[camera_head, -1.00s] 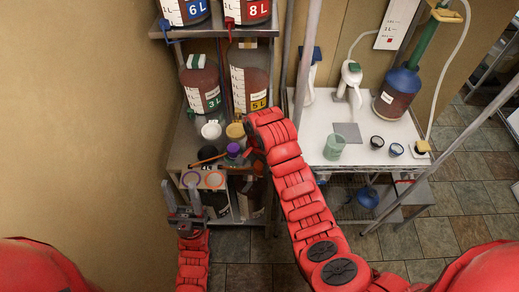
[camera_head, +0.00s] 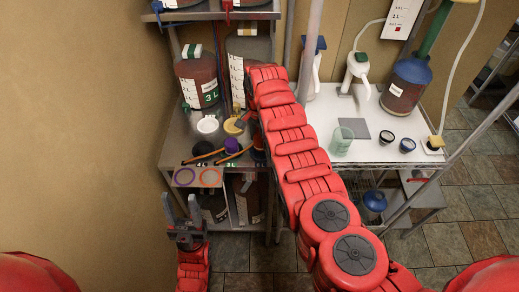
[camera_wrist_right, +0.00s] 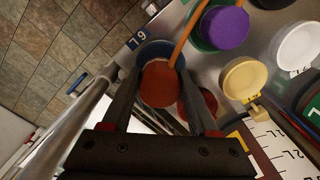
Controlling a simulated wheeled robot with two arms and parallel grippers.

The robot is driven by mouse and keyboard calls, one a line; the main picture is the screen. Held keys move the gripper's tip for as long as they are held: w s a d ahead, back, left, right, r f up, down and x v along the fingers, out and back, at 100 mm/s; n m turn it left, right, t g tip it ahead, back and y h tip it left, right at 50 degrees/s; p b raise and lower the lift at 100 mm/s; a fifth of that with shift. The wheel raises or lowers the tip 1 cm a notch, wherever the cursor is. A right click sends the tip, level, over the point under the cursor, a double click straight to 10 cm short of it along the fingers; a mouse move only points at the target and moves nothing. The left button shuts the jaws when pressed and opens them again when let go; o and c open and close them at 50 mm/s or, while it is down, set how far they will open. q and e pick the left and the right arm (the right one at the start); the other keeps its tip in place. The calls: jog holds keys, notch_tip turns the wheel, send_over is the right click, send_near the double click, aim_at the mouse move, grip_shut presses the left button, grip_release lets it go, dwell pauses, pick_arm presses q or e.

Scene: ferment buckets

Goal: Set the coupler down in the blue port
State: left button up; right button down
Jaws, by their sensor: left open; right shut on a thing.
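The coupler (camera_wrist_right: 162,84) is an orange-brown round piece with an orange hose leading away from it. My right gripper (camera_wrist_right: 160,90) is shut on it, one dark finger on each side. The blue port (camera_wrist_right: 158,49) is a blue ring that shows behind and around the coupler's upper side in the right wrist view. I cannot tell whether the coupler touches it or hangs above it. In the head view my right arm mostly hides this spot. My left gripper (camera_head: 182,212) is open and empty, in front of the left rack.
A purple cap (camera_wrist_right: 225,27) sits in a green ring beside the blue port. A yellow cup (camera_wrist_right: 243,79), a white cup (camera_wrist_right: 299,46) and a red ring (camera_wrist_right: 199,104) are close. A metal post (camera_wrist_right: 75,115) runs beside the port. Bottles (camera_head: 197,80) stand behind.

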aim_at(260, 144)
jog(key=shift+f+b, duration=0.15)
jog(key=shift+b, duration=0.2)
notch_tip(260, 144, down, 3)
jog(key=b, duration=0.3)
jog(key=shift+w+f, duration=0.15)
jog(key=shift+w, duration=0.1)
jog(key=shift+f, duration=0.15)
jog(key=shift+c, duration=0.8)
grip_release()
